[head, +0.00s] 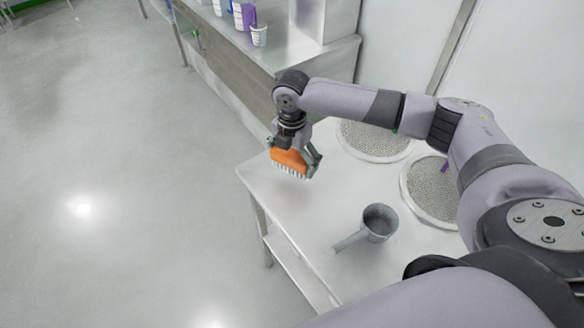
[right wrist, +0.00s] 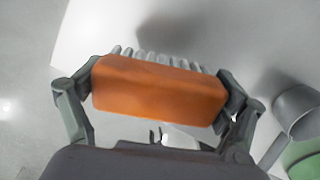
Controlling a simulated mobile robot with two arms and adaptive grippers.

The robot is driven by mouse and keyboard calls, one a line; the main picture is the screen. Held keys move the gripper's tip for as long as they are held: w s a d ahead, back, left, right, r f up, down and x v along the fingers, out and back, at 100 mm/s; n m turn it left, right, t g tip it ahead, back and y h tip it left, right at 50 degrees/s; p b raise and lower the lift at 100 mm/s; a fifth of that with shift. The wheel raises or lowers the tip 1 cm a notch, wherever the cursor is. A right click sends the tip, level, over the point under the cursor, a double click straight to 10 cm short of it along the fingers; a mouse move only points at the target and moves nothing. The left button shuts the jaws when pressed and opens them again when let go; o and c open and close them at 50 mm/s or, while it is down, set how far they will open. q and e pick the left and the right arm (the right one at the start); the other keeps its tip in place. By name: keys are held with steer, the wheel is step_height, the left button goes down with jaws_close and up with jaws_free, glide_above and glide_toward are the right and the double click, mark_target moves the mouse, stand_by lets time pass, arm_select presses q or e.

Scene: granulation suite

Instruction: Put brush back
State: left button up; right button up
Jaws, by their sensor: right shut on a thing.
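An orange brush (head: 289,161) with pale bristles pointing down is in my right gripper (head: 296,160). The gripper is shut on the brush's orange block and holds it over the far left part of the steel table (head: 300,225). The bristles look close to the tabletop, but I cannot tell if they touch it. In the right wrist view the brush (right wrist: 160,90) sits between both fingers, bristles on the far side. My left gripper does not show.
A grey scoop (head: 378,222) lies on the table, its handle to the left. Two round mesh sieves (head: 372,141) lie at the back and right, partly behind my right arm. A counter with cups (head: 258,35) stands behind. The table's left front is bare.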

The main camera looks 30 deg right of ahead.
mark_target(292, 154)
steer(key=shift+f, duration=2.25)
steer(key=o, duration=1.1)
steer(key=shift+f, duration=0.15)
step_height(292, 154, up, 11)
steer(key=shift+r+b, duration=0.2)
steer(key=shift+b, duration=0.6)
steer(key=shift+r, duration=0.5)
